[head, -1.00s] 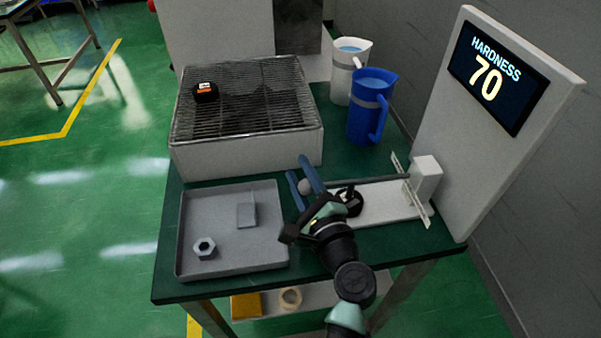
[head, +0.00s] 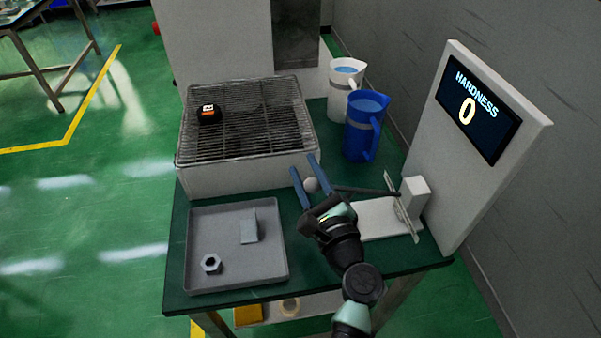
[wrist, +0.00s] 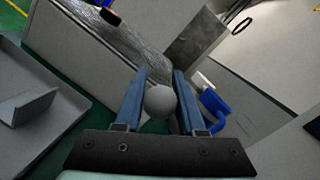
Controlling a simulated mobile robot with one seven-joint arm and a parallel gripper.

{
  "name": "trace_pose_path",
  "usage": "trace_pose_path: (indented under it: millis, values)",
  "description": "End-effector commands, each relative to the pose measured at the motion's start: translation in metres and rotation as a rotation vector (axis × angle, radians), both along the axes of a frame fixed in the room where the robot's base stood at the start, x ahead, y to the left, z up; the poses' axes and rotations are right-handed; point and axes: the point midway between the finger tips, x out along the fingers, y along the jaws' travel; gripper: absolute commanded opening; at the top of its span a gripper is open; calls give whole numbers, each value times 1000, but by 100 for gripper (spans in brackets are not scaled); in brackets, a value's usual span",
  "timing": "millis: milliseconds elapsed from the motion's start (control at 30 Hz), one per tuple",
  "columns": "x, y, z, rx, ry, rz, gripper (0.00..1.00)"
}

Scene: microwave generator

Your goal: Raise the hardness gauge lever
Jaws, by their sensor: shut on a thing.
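The hardness gauge (head: 480,140) stands at the right of the table, and its screen reads "HARDNESS 0". Its lever is a thin dark rod (head: 365,191) running left from the gauge's small white block (head: 414,192) to a round grey knob (head: 311,185). My gripper (head: 305,178) has its two blue fingers around the knob. In the wrist view the knob (wrist: 160,101) sits between the fingers, and my gripper (wrist: 160,92) is shut on it. The white gauge base (head: 378,219) lies below the rod, partly hidden by my arm.
A grey tray (head: 232,285) with a hex nut (head: 211,263) and a metal block (head: 249,226) lies to the left. A wire-topped box (head: 240,180), a blue jug (head: 362,138) and a white jug (head: 339,106) stand behind. Bare green table lies between tray and gauge.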

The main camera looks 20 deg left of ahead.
Motion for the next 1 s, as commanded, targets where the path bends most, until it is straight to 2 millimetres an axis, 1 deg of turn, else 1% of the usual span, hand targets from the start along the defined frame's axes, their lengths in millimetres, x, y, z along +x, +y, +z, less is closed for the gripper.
trace_pose_path:
  millis: [33, 100, 267, 500, 700, 1000]
  values:
    - [3, -5, 19, 37, 24, -4, 0]
    - [6, -10, 32, 93, 61, -2, 0]
    - [16, -24, 58, 220, 146, -5, 0]
    - [34, -51, 92, 410, 271, -4, 0]
    - [51, -76, 111, 557, 370, -4, 0]
    - [71, -106, 125, 718, 480, -4, 0]
